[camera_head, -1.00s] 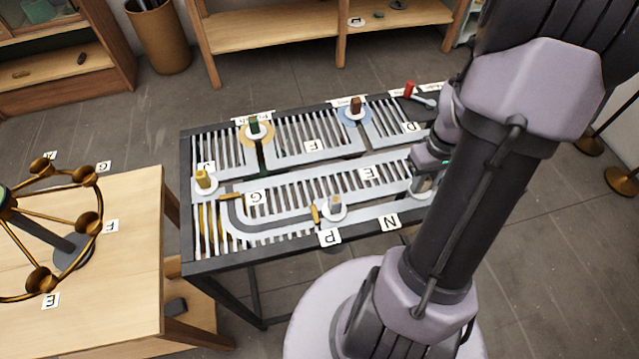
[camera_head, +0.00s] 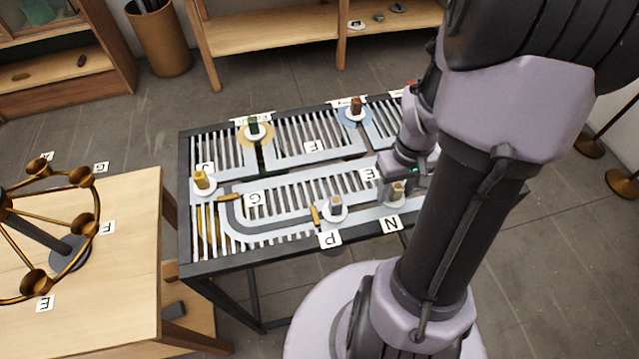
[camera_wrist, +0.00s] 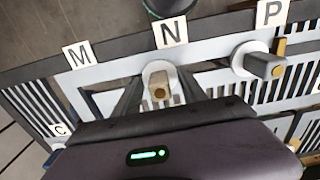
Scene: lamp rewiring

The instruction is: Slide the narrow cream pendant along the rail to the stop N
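The narrow cream pendant (camera_head: 397,191) stands on a round white base in the rail slot, close to the label N (camera_head: 390,224). In the wrist view the pendant (camera_wrist: 159,90) is seen nearly end-on, just below the label N (camera_wrist: 170,33). My gripper (camera_head: 395,190) is low over the rail table, around the pendant. In the wrist view the dark fingers of my gripper (camera_wrist: 160,88) stand apart on either side of it, with a pale gap showing beside its tip. Contact with a finger cannot be made out.
The label M (camera_wrist: 79,55) lies on the other side of N. A yellow piece (camera_head: 202,180) stands at the table's left end.

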